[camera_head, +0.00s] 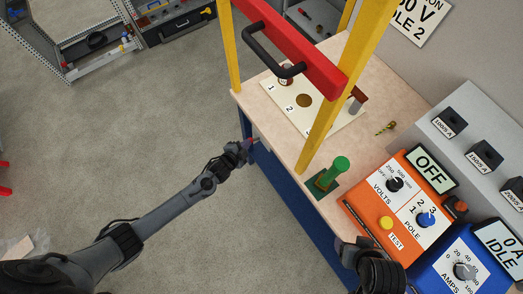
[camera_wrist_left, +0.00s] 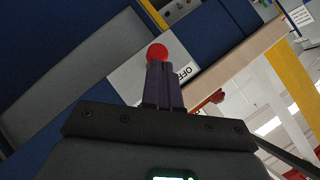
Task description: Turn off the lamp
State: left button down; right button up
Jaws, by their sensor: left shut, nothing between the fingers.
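My left gripper (camera_head: 245,149) is beside the front left edge of the workbench, shut and empty. In the left wrist view its closed fingers (camera_wrist_left: 163,88) point at a round red knob (camera_wrist_left: 157,53), which shows just past the fingertips. I cannot tell whether they touch it. The knob is in front of a light grey plate with an OFF label (camera_wrist_left: 185,72) on the blue bench side. In the head view only a bit of red shows by the gripper. I cannot make out a lit lamp. Dark parts of my right arm (camera_head: 382,273) show at the bottom; its fingers are unclear.
Open floor (camera_head: 150,130) lies left of the bench.

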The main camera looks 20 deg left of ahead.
pick_arm(q)
jog(key=shift+d, duration=0.1)
jog(key=shift+d, duration=0.1)
jog(key=shift+w+d, duration=0.15)
jog(key=shift+d, duration=0.45)
jog(key=shift+r, duration=0.1)
jog(key=w+a+r+p+v, duration=0.1)
jog(key=p+v, duration=0.3)
jog(key=v, duration=0.9)
jog(key=shift+a, duration=0.1)
